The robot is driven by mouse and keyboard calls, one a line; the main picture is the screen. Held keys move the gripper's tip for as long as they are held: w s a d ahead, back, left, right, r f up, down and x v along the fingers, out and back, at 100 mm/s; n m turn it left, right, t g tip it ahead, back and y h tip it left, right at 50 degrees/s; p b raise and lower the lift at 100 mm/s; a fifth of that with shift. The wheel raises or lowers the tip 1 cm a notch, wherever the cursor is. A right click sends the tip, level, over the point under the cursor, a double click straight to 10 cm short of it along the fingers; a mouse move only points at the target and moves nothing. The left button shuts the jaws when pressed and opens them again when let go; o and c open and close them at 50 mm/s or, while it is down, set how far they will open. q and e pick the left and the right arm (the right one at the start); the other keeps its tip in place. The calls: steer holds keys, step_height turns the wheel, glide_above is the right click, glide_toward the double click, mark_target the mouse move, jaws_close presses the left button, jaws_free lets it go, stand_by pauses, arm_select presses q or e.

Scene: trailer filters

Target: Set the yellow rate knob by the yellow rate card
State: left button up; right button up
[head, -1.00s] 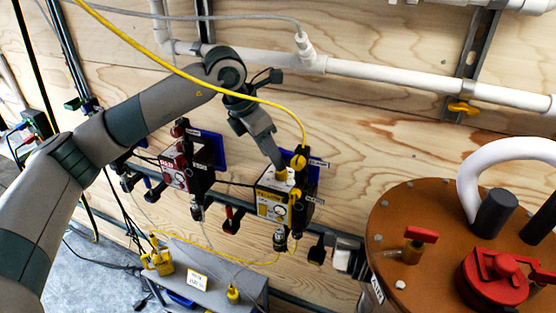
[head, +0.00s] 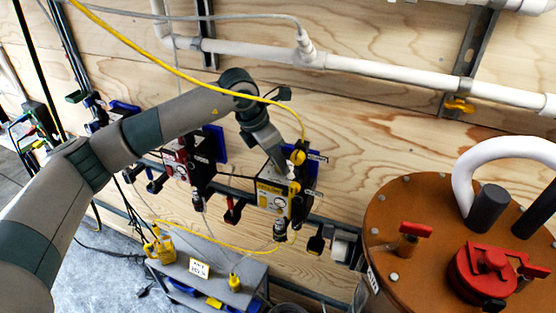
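The yellow-labelled pump unit (head: 272,196) is mounted on the plywood wall, with yellow fittings on its right side and a yellow line running up from it. My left gripper (head: 276,160) points down at the top of this unit. Its fingertips are at the top face, and I cannot tell whether they touch a knob there; the knob itself is not clearly visible. The finger gap is not visible. A small card with dark print (head: 199,268) stands on the grey bench below; its text is too small to read. My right gripper is not in view.
A red-labelled unit (head: 178,166) is on the wall to the left. A yellow bottle (head: 234,283) and a yellow device (head: 159,247) are on the grey bench (head: 222,266). A brown tank (head: 420,215) with red valves fills the right. A white pipe (head: 390,72) crosses above.

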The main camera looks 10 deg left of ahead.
arm_select(q)
steer(key=shift+w+f+b, duration=0.1)
steer(key=shift+f+b, duration=0.05)
steer(key=shift+b, duration=0.5)
steer(key=m+b, duration=0.2)
steer(key=b, duration=0.1)
steer(key=m+g+h+b, duration=0.1)
steer(key=m+b, duration=0.2)
steer(key=b, duration=0.1)
steer(key=shift+w+a+f+g, duration=0.1)
steer(key=shift+w+g, duration=0.1)
steer(key=shift+g, duration=0.1)
steer(key=m+g+b, duration=0.1)
steer(key=m+b, duration=0.1)
steer(key=shift+w+m, duration=0.1)
steer(key=shift+m, duration=0.3)
steer(key=shift+r+m+g+b, duration=0.25)
steer(key=shift+m+g+b, duration=0.4)
steer(key=shift+m, duration=0.65)
steer(key=shift+w, duration=0.1)
steer(key=o, duration=1)
steer(key=shift+o, duration=0.2)
steer(key=shift+a+r, duration=0.1)
